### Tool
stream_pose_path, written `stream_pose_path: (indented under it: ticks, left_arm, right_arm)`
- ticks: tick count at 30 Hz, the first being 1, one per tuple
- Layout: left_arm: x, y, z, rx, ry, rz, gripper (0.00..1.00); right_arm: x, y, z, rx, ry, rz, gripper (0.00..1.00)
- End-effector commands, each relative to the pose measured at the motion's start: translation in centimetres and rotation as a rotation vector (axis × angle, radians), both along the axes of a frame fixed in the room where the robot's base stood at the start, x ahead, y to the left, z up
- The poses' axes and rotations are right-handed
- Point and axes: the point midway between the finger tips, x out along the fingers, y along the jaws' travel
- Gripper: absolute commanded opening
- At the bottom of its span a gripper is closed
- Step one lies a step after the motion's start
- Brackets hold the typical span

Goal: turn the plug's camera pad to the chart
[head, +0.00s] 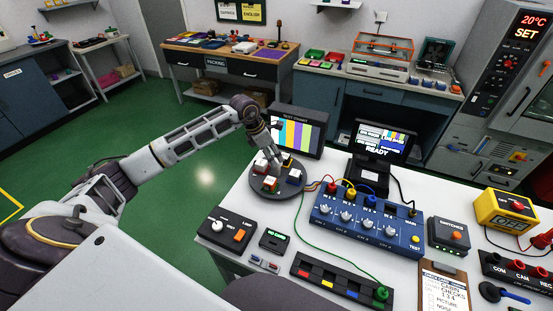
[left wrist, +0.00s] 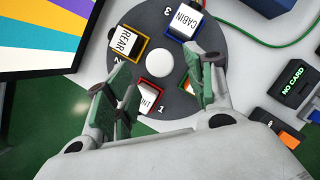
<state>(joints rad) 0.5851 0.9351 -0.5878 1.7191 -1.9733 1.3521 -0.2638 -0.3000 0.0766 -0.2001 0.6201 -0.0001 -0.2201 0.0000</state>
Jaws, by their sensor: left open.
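The grey round turntable (head: 258,187) lies on the white bench beside the test chart screen (head: 300,132) with its colour bars. In the left wrist view a white hub (left wrist: 159,64) is at its middle. Around it are the yellow-framed REAR pad (left wrist: 125,42), the blue-framed CABIN pad (left wrist: 184,23) and a red-framed pad (left wrist: 150,94) with partly hidden lettering. REAR lies nearest the chart (left wrist: 45,30). My left gripper (left wrist: 163,72) is open over the turntable, fingers either side of the hub. Its right finger hides part of the disc. A green plug (head: 381,293) sits in a colour-marked strip.
A blue knob box (head: 367,222) with cables stands right of the turntable, a READY screen (head: 384,140) behind it. A knob box (head: 229,229) and a NO CARD box (head: 275,239) stand in front. A green cable crosses the bench beside the turntable.

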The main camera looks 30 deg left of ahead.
Motion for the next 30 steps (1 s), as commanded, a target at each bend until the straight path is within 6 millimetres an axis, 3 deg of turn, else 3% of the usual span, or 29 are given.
stream_pose_path:
  ticks: [10,23,30]
  left_arm:
    - [1.0,-1.0,-3.2,-0.001,0.001,0.000,0.54]
    - [1.2,-1.1,-3.8,0.000,0.000,0.000,0.54]
    - [1.2,-1.1,-3.8,0.000,0.000,0.000,0.25]
  right_arm:
    - [0.0,-0.6,0.6,-0.006,0.000,0.002,0.49]
    - [0.0,-0.6,0.6,-0.006,0.000,0.001,0.49]
    - [0.0,-0.3,0.6,-0.003,-0.001,0.001,0.49]
